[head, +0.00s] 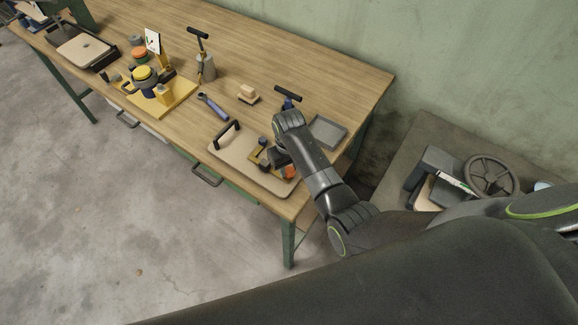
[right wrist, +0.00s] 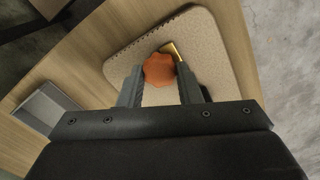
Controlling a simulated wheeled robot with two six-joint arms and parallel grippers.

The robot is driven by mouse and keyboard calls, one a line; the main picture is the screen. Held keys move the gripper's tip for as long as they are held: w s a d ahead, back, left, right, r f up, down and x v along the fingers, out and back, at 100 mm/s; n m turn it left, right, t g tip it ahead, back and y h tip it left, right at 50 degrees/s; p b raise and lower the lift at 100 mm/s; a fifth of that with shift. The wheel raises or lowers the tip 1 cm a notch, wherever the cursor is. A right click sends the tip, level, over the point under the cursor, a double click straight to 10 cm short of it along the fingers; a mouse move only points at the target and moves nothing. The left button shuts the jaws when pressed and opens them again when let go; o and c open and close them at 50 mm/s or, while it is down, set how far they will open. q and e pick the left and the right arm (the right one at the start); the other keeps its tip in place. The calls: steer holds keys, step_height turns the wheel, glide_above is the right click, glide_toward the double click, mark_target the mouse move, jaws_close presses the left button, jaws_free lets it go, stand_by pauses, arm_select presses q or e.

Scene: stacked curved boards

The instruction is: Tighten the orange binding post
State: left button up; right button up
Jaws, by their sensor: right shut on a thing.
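The orange binding post shows as a lobed orange knob (right wrist: 158,69) in the right wrist view, with a yellow part beside it on a beige board. My right gripper (right wrist: 160,88) is shut on the orange knob, one finger on each side. In the head view the right gripper (head: 275,160) is over the beige board (head: 230,165), near the table's front right corner. My left gripper does not show.
A grey tray (head: 327,132) lies just right of my right arm. A black handle (head: 227,135) stands on the board's left side. A blue-handled tool (head: 214,107) and a yellow base (head: 178,105) with several parts lie further left.

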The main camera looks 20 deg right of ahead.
steer(key=m, duration=0.5)
steer(key=shift+m, duration=0.3)
steer(key=m, duration=0.5)
steer(key=shift+d, duration=0.15)
steer(key=m, duration=0.5)
steer(key=shift+m, duration=0.4)
steer(key=shift+s+m, duration=0.15)
steer(key=shift+m, duration=2.05)
steer(key=o, duration=1)
steer(key=shift+c, duration=0.2)
